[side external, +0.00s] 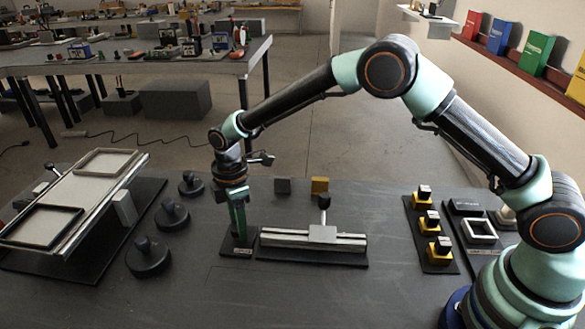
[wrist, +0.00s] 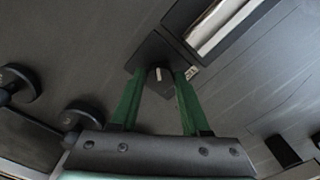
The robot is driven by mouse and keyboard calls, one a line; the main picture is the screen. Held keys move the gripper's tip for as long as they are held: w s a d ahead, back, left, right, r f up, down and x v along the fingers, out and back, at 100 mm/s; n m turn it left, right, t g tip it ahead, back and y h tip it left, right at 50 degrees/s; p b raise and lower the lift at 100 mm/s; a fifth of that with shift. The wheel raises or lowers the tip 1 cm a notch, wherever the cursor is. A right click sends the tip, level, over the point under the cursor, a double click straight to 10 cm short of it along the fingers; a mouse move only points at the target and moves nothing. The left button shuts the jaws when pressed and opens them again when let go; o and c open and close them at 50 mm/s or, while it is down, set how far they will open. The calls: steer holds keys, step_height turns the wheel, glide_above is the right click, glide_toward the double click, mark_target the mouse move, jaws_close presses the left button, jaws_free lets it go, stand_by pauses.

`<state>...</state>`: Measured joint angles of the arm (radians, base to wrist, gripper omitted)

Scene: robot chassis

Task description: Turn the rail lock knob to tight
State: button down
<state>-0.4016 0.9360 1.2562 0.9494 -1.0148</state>
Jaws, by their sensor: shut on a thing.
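The rail lock knob (wrist: 162,88) is a small dark knob with a white pointer mark, seen between my green fingers in the wrist view. The pointer mark points toward the top of that view. The knob stands on a small black plate (wrist: 148,50) with a white label, too small to read. In the side view my gripper (side external: 239,236) points straight down over this plate, at the left end of the rail, and hides the knob. My gripper (wrist: 159,76) is shut on the knob.
A silver rail (side external: 285,240) with a block and upright black-topped handle (side external: 323,203) lies just right of my gripper. Several black round knobs (side external: 148,257) stand to the left, beside a tilted tray panel (side external: 75,205). Yellow-based switches (side external: 437,251) stand at right. The front table area is clear.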

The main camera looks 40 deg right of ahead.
steer(key=m, duration=0.5)
steer(key=shift+m, duration=0.3)
steer(key=m, duration=0.5)
steer(key=shift+s, duration=0.1)
steer(key=m, duration=0.5)
steer(key=shift+a+m, duration=0.1)
steer(key=shift+m, duration=0.3)
steer(key=m, duration=0.5)
steer(key=shift+r, duration=0.1)
steer(key=shift+c, duration=1.9)
jaws_free()
step_height(320, 180, up, 12)
